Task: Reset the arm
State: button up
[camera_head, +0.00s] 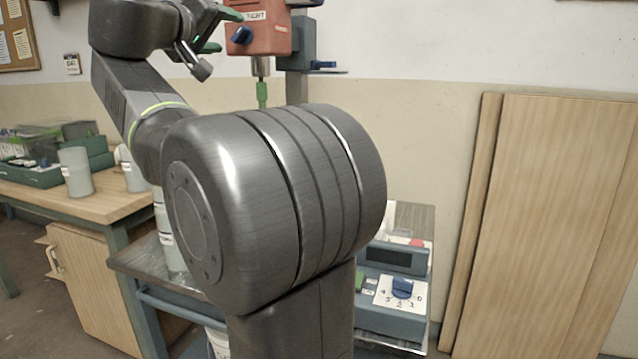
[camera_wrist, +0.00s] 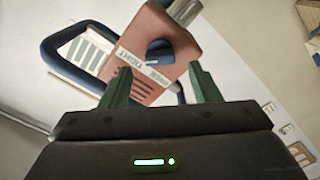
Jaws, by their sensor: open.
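My gripper (camera_head: 224,32) is raised at the top of the head view, beside the red mixer head (camera_head: 270,36). In the wrist view my gripper (camera_wrist: 161,76) is open, its two green fingers apart with nothing held between them. The red mixer head (camera_wrist: 150,88) lies beyond the fingertips, with a white label ending in "TIGHT" and a blue knob (camera_wrist: 160,49). I cannot tell the exact gap between the fingers and the knob. My arm is bent and fills the middle of the head view.
A console with a blue dial (camera_head: 402,288) stands at the lower right, partly behind my arm. A side table (camera_head: 108,207) at the left holds a pale bucket (camera_head: 76,172) and trays. Wooden panels (camera_head: 560,225) lean at the right wall.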

aim_at(237, 34)
jog(key=x, duration=0.3)
jog(key=shift+w+d, duration=0.2)
jog(key=shift+w, duration=0.1)
jog(key=shift+w+r+n+p, duration=0.1)
jog(key=shift+r+n+p, duration=0.15)
jog(key=shift+n+p, duration=0.4)
jog(key=shift+s+a+n+p, duration=0.1)
jog(key=shift+s+n+p, duration=0.1)
jog(key=shift+n+p, duration=0.25)
jog(key=n+p, duration=0.5)
jog(key=n, duration=0.1)
jog(key=n+p, duration=0.6)
jog(key=n, duration=0.1)
jog(key=shift+p, duration=0.35)
jog(key=shift+n+p, duration=0.9)
jog(key=shift+p, duration=0.15)
jog(key=shift+f+n+p, duration=0.2)
jog(key=shift+n+p, duration=0.15)
jog(key=shift+n, duration=0.15)
